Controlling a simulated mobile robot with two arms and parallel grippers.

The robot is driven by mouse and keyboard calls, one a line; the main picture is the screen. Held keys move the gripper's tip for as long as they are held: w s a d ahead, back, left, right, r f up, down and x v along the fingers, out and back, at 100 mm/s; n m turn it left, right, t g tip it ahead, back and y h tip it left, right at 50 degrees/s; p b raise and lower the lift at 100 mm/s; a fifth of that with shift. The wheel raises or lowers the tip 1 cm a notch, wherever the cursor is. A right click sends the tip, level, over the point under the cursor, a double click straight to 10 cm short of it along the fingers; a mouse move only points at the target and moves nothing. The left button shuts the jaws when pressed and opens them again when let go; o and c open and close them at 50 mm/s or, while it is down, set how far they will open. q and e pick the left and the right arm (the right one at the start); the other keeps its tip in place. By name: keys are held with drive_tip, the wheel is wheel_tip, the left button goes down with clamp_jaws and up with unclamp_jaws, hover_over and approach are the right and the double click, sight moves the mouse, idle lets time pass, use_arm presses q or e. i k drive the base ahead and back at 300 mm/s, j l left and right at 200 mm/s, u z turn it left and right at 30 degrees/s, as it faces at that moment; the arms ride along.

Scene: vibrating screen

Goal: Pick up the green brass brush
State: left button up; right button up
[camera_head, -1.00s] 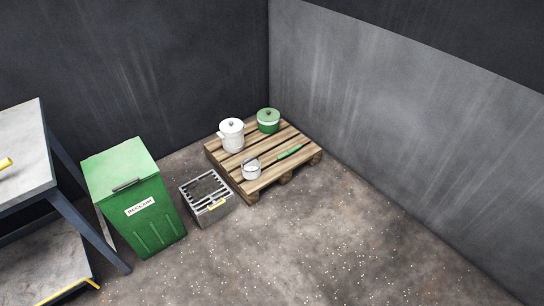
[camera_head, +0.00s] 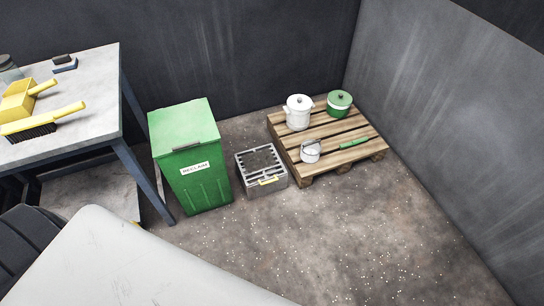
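A slim green tool (camera_head: 354,144), which looks like the green brass brush, lies on the wooden pallet (camera_head: 311,168) in the corner. It is near the pallet's front right part, to the right of a small white pot. Its bristles are too small to make out. Neither of my grippers is in view. A pale part of my own body fills the lower left of the picture.

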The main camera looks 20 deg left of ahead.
sight(346, 145)
drive_tip(key=z, duration=0.3)
drive_tip(key=i+j+z, duration=0.25)
drive_tip(key=i+z, duration=0.15)
drive_tip(key=i+j+z, duration=0.4)
